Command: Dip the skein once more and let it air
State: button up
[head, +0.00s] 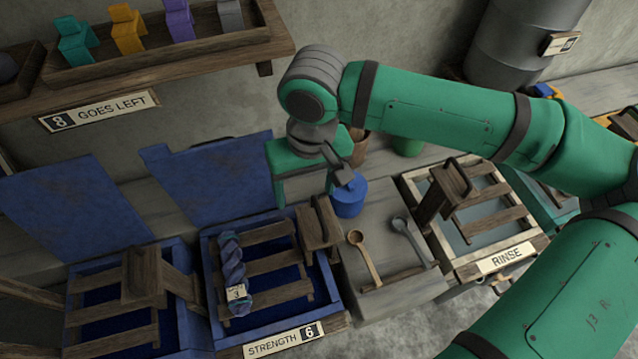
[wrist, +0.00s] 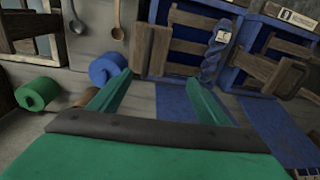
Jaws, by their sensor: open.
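The skein (head: 232,272), a twisted blue-purple hank with a small tag, lies on the wooden slats over the vat marked STRENGTH 6 (head: 215,290). It also shows at the upper right of the wrist view (wrist: 215,55). Dark blue liquid shows between the slats. The vat's blue lid (head: 215,178) stands open behind it. My green gripper (head: 305,195) is open and empty, behind and to the right of the skein, apart from it. Both fingers show in the wrist view (wrist: 160,95) with nothing between them. The tag's writing is too small to read surely.
Another blue vat (head: 72,315) stands left, its lid open. Two ladles (head: 365,258) lie on the ledge, right of the STRENGTH 6 vat. The RINSE basin (head: 455,268) is further right. A shelf (head: 200,58) overhangs the back left.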

aim_at(318, 212)
jog(key=shift+s+d+m+h, duration=0.15)
jog(key=shift+d+h, duration=0.1)
jog(key=shift+d, duration=0.35)
jog(key=shift+s+d+m+h, duration=0.15)
jog(key=shift+d+h, duration=0.1)
jog(key=shift+d, duration=0.35)
jog(key=shift+d+f, duration=0.1)
jog(key=shift+d, duration=0.05)
jog(key=shift+f, duration=4.1)
jog(key=shift+f, duration=0.3)
grip_shut()
